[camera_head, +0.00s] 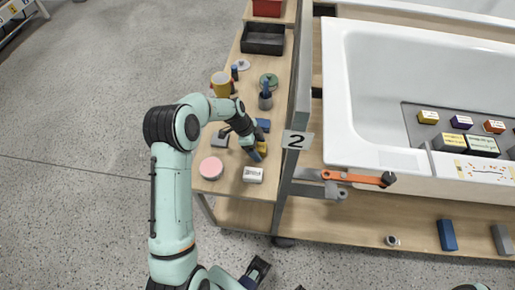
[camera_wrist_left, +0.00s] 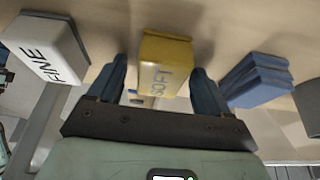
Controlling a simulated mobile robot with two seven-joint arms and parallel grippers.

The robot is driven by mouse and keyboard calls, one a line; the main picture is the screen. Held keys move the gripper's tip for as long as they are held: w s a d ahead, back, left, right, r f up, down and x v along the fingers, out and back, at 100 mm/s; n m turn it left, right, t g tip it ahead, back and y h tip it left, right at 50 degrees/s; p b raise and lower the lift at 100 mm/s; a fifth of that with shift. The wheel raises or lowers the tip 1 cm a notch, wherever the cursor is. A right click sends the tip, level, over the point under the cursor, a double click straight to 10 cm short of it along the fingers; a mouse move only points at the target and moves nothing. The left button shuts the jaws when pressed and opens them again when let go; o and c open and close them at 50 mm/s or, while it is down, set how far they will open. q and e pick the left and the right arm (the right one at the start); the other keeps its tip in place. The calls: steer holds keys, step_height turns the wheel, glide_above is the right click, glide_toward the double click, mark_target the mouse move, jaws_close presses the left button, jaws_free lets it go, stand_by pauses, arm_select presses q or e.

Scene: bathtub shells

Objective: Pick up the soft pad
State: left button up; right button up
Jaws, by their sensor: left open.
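The soft pad (camera_wrist_left: 164,62) is a yellow block with the lettering "SOFT" on its face. In the left wrist view it sits between my two blue fingertips, with a visible gap on each side. My left gripper (camera_wrist_left: 160,75) is open around it and not closed on it. In the head view the yellow pad (camera_head: 263,147) shows partly, beside the fingers of my left gripper (camera_head: 257,151), on the narrow wooden bench (camera_head: 232,181). A dark, gripper-like part of mine (camera_head: 257,271) shows at the bottom edge; its jaws are unclear.
A white block marked "FINE" (camera_wrist_left: 45,48) and a stack of blue pads (camera_wrist_left: 256,80) flank the gripper. The bench also holds a pink-topped round tin (camera_head: 211,168), a yellow mug (camera_head: 221,84) and a dark tray (camera_head: 263,38). The white bathtub (camera_head: 345,100) stands right.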

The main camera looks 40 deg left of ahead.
arm_select(q)
steer(key=c, duration=1)
steer(key=shift+c, duration=0.2)
step_height(320, 180, up, 20)
steer(key=p, duration=0.1)
steer(key=o, duration=0.4)
steer(key=shift+c, duration=1.6)
